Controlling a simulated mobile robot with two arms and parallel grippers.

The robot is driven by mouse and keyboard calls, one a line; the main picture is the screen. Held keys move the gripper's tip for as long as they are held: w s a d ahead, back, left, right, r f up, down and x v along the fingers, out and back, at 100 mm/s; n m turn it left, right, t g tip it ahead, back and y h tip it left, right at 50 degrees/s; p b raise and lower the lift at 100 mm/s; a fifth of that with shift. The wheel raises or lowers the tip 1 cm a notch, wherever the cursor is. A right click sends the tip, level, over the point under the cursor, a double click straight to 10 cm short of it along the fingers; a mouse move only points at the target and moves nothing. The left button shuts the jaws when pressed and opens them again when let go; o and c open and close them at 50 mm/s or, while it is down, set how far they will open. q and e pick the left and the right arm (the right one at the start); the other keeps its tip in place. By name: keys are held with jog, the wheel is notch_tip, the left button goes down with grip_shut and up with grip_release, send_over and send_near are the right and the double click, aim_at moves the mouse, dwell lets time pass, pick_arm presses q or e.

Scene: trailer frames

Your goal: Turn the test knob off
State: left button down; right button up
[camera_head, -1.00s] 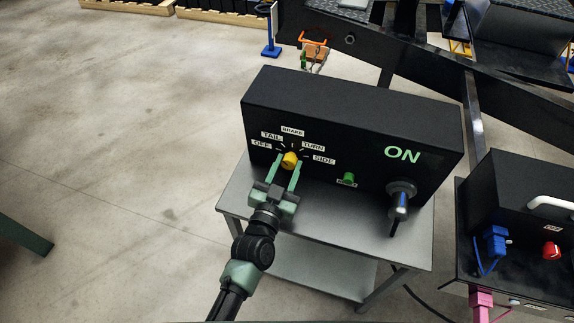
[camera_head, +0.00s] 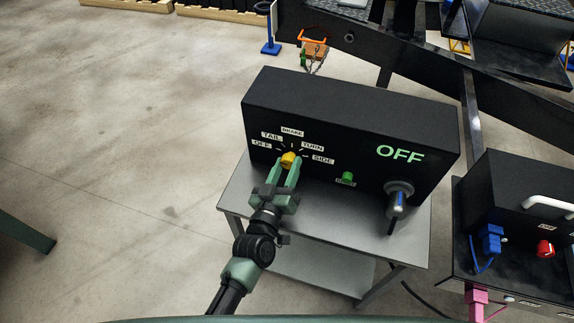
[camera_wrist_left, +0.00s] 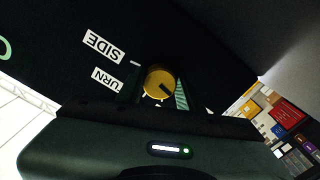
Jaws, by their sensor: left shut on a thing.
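The test knob is a yellow dial (camera_head: 288,160) on the front of a black box (camera_head: 350,115). Labels OFF, TAIL, BRAKE, TURN and SIDE sit around it. The box's display (camera_head: 400,154) reads OFF in green. My left gripper (camera_head: 287,168) is shut on the knob from the front. In the left wrist view the yellow knob (camera_wrist_left: 159,83) shows between the fingers, with a dark pointer mark on its face. The SIDE and TURN labels show beside it. My right gripper is not in view.
A green button (camera_head: 347,177) and a grey connector with a cable (camera_head: 398,195) are on the same box. The box stands on a grey cart (camera_head: 240,200). A second black box (camera_head: 520,200) with a red knob is at right. Open floor lies at left.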

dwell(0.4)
pick_arm(q)
jog(key=c, duration=0.9)
grip_release()
jog(key=shift+s, duration=0.1)
jog(key=v, duration=0.7)
jog(key=shift+s+a+b, duration=0.15)
jog(key=shift+s+b, duration=0.1)
jog(key=shift+b, duration=0.05)
jog(key=shift+s, duration=0.1)
